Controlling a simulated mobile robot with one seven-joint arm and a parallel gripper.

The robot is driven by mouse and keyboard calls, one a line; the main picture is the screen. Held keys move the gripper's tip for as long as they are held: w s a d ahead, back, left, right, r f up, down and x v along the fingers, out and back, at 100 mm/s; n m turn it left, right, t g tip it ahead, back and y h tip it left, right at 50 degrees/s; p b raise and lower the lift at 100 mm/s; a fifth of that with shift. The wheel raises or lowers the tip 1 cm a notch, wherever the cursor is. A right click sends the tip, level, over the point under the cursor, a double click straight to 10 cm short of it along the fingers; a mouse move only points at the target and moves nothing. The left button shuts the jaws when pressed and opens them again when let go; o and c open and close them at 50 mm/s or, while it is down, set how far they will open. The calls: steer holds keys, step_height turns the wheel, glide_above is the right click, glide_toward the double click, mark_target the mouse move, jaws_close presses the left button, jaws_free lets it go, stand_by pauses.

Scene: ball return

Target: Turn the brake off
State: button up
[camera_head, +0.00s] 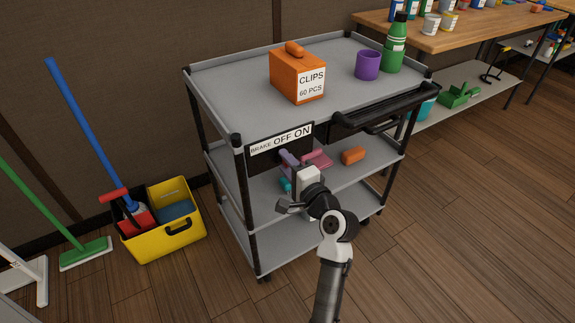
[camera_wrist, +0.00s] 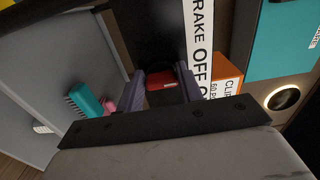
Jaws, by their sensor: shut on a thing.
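The brake panel is a dark plate on the grey cart (camera_head: 220,105), with a white label (camera_head: 281,141) reading BRAKE OFF ON. The label shows sideways in the wrist view (camera_wrist: 200,45), its ON end partly cut off. My gripper (camera_head: 287,160) is just below the label at the panel. In the wrist view its purple-grey fingers (camera_wrist: 163,88) are shut on a small red handle (camera_wrist: 163,84), which I take for the brake lever. The gripper hides the handle in the head view. I cannot tell exactly whether the handle points to OFF or ON.
An orange clips box (camera_head: 297,75), purple cup (camera_head: 368,65) and green bottle (camera_head: 395,45) stand on the cart's top. A black drawer handle (camera_head: 383,122) juts out at the right. A yellow bucket (camera_head: 165,235) stands left. Floor at the front right is clear.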

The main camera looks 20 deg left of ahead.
steer(key=o, duration=1)
steer(key=b+v, duration=0.2)
steer(key=v, duration=1.1)
steer(key=shift+s+d, duration=0.25)
steer(key=shift+d, duration=0.05)
steer(key=shift+r, duration=0.1)
